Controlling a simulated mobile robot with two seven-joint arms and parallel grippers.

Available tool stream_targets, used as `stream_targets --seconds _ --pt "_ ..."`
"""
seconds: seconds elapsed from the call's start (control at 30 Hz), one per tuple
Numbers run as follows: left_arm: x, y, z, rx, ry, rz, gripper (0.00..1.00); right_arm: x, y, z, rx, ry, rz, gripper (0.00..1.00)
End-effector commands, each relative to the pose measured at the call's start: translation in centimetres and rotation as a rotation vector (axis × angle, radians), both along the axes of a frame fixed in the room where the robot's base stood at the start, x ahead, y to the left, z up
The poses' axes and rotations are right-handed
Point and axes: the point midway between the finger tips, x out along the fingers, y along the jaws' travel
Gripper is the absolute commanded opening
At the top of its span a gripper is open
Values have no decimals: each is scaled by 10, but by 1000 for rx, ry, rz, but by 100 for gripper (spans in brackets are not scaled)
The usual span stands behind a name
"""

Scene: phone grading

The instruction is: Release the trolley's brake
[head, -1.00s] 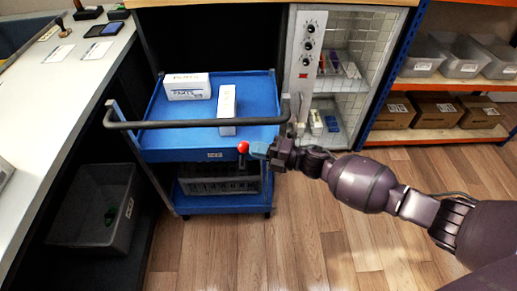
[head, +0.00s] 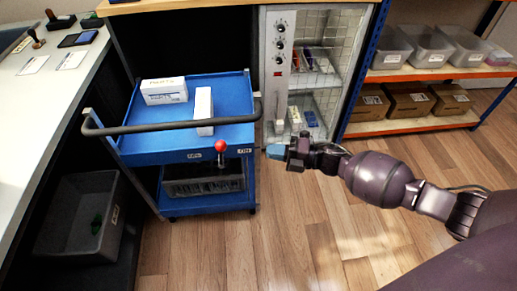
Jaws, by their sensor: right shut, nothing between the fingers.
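The blue trolley (head: 140,158) stands in the middle left, with a dark push bar (head: 175,126) across its near side. The label text is too small to read surely. The lever looks near upright. My right gripper (head: 276,151) is shut and empty, to the right of the knob and apart from it. My left gripper is out of view.
Two white boxes, one on the left (head: 164,91) and one on the right (head: 204,110), lie on the trolley's top tray. A dark crate (head: 203,183) sits below. A counter (head: 50,95) is at left, a wire-fronted cabinet (head: 277,75) behind. Wood floor at front is clear.

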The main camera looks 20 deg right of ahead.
Motion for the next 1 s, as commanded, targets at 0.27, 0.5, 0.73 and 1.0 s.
stream_targets --seconds 0.27,0.5,0.73,1.0 --pt "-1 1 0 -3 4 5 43 -12 -19 2 1 -1 0 0" --pt "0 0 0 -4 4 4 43 -13 -20 2 0 0 0 0" --pt "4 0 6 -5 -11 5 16 -18 -17 5 21 21 -24 0" --pt "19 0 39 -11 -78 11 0 -69 -5 22 222 239 -251 0"
